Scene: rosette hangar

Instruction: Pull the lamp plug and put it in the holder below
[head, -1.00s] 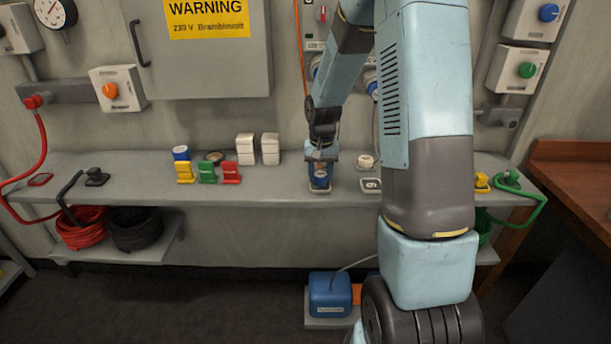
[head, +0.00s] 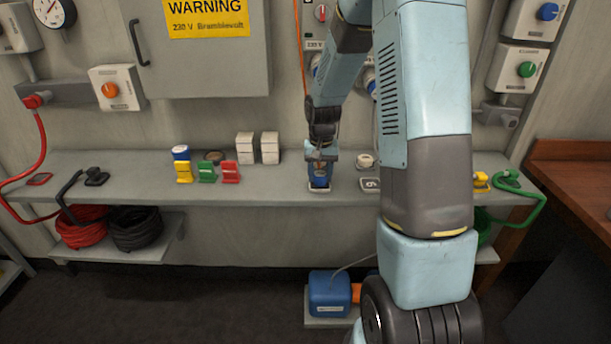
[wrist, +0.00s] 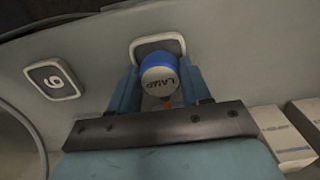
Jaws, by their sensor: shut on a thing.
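The lamp plug is blue with a pale end lettered LAMP. It shows in the wrist view (wrist: 160,75) between the fingers and in the head view (head: 319,181) just under my gripper. My gripper (head: 320,163) is shut on it above the grey shelf. The plug stands at a white-rimmed square holder (wrist: 158,40) on the shelf, and its lower end is over or in it. The plug and fingers hide the opening, so I cannot tell how deep it sits.
A second holder marked 9 (wrist: 52,80) lies beside it. Yellow, green and red plugs (head: 207,173) and white blocks (head: 257,148) stand to the left on the shelf (head: 270,185). An orange cord (head: 299,40) hangs behind my arm.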

